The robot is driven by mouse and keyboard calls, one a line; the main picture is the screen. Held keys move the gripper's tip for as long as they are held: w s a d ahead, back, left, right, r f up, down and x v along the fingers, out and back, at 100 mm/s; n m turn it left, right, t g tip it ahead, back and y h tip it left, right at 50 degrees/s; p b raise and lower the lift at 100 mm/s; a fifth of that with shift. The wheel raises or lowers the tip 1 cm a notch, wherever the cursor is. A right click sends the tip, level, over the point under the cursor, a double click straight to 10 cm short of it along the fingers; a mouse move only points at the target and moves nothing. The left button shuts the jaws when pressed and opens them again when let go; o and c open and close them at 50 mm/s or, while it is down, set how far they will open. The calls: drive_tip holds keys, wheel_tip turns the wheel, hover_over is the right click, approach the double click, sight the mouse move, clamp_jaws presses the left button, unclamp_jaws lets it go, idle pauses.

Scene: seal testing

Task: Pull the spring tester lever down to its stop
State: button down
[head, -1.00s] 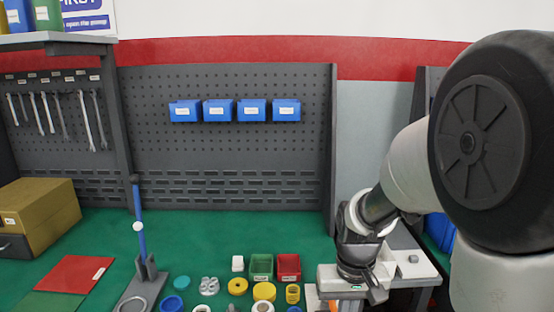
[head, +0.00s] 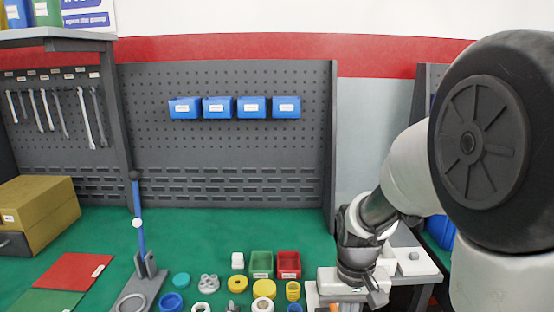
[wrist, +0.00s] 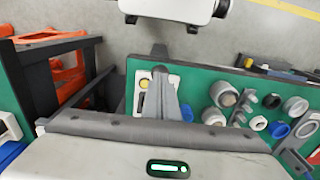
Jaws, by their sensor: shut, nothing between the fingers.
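The spring tester lever (head: 140,230) is a blue bar with a dark knob on top and a white collar partway up. It stands nearly upright in a grey bracket on a base plate (head: 140,290) at the left of the green bench. My gripper (head: 376,298) is far to the right of it, low over the bench's right end, touching nothing of the tester. In the wrist view my gripper (wrist: 160,72) is shut and empty, its fingers over a pale plate with a yellow round part. The lever cannot be made out clearly in the wrist view.
Several rings, discs and a green bin (head: 261,265) and red bin (head: 289,265) lie between the lever and my gripper. A red mat (head: 75,272) and yellow-brown box (head: 45,215) are to the left. A grey pegboard (head: 230,150) stands behind. Bare green bench lies behind the parts.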

drive_tip(key=shift+s+f+b, duration=0.15)
drive_tip(key=shift+f+b, duration=0.3)
drive_tip(key=shift+f, duration=0.65)
drive_tip(key=shift+f+b, duration=0.25)
drive_tip(key=shift+b, duration=0.2)
drive_tip(key=shift+r+p, duration=3.9)
drive_tip(key=shift+r, duration=0.65)
